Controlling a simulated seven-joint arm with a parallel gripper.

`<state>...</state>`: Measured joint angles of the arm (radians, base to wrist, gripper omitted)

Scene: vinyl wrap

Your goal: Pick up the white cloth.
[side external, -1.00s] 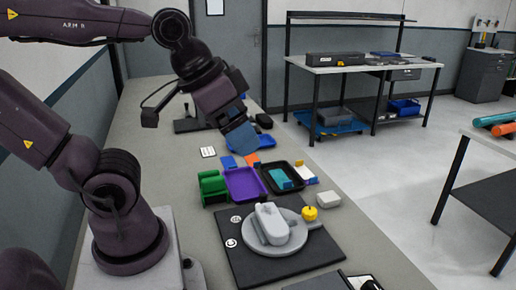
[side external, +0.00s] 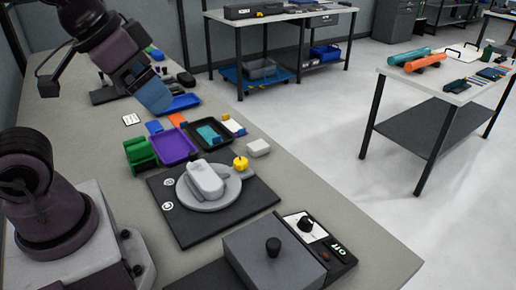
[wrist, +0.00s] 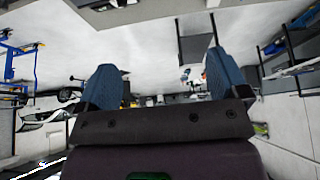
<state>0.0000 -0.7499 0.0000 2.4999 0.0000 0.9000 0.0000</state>
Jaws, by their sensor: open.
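A small white rounded pad (side external: 258,147), which may be the white cloth, lies on the grey bench to the right of the yellow knob in the side view. I cannot tell its material for sure. My gripper (side external: 154,97) has blue fingers and hangs above the far part of the bench, up and left of the pad and apart from it. In the wrist view the two fingers of my gripper (wrist: 163,72) are spread wide with nothing between them. I cannot make out the pad in the wrist view.
Near the pad are a grey round platform (side external: 208,205) with a pale device on it, a purple tray (side external: 175,148), a black tray (side external: 224,145) and green holders (side external: 141,153). A grey box (side external: 275,258) stands in front. The bench right of the pad is clear.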

